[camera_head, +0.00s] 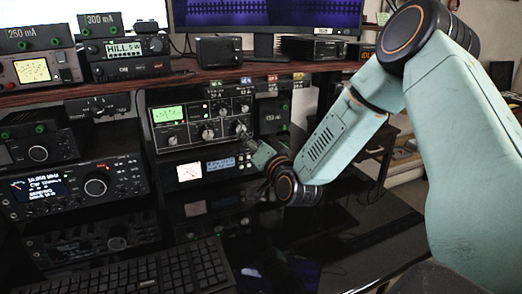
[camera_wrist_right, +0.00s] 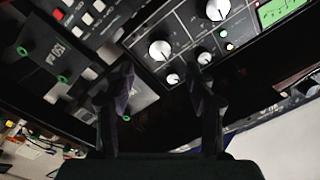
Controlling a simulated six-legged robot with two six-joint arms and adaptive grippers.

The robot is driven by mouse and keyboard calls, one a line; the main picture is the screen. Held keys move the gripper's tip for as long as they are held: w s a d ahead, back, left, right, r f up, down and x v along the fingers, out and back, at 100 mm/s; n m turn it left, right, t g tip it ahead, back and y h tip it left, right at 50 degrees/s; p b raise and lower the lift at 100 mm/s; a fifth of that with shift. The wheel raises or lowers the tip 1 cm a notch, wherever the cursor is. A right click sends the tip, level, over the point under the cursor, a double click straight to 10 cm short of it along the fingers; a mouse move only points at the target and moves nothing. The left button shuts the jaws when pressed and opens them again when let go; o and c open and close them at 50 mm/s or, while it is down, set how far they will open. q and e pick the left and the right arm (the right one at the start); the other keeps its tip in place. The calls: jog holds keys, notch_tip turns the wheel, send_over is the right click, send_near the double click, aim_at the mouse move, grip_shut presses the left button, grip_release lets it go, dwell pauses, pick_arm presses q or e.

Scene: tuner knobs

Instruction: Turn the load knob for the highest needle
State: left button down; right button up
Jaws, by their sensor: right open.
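The tuner (camera_head: 190,152) is a dark panel under the shelf, with a lit green meter (camera_head: 168,114) and several pale round knobs. Its labels are too small to read, so I cannot tell which is the load knob. My right gripper (camera_head: 249,146) is at the tuner's right edge, its fingers small and partly hidden. In the right wrist view my right gripper (camera_wrist_right: 162,76) is open and empty. A large white knob (camera_wrist_right: 160,50) shows just beyond the gap between its fingertips, apparently untouched. The green meter (camera_wrist_right: 280,12) is at the upper right there; its needle is hard to make out.
A radio with a white meter (camera_head: 189,171) sits below the tuner. Dark boxes marked 150 (camera_wrist_right: 55,52) lie left of the fingers in the wrist view. A keyboard (camera_head: 165,270) lies on the glossy desk. The shelf edge (camera_head: 215,75) runs above the tuner.

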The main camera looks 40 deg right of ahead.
jog(key=s, duration=0.2)
jog(key=s+a, duration=0.1)
jog(key=s, duration=0.2)
jog(key=shift+s+a+f, duration=0.1)
jog(key=shift+s, duration=0.05)
dwell(1.6)
jog(key=shift+w+d+r+n+p, duration=0.1)
jog(key=shift+w+d+n, duration=0.3)
jog(key=shift+w+n, duration=1.5)
jog(key=shift+w+d+r+n+p, duration=0.15)
jog(key=shift+w+d+n, duration=0.3)
jog(key=shift+w+n, duration=1.4)
jog(key=shift+w+d+n+p, duration=0.1)
jog(key=shift+w+d+n, duration=0.3)
jog(key=shift+w+n, duration=1.5)
jog(key=shift+w+m, duration=0.4)
jog(key=shift+m, duration=0.05)
jog(key=shift+c, duration=0.3)
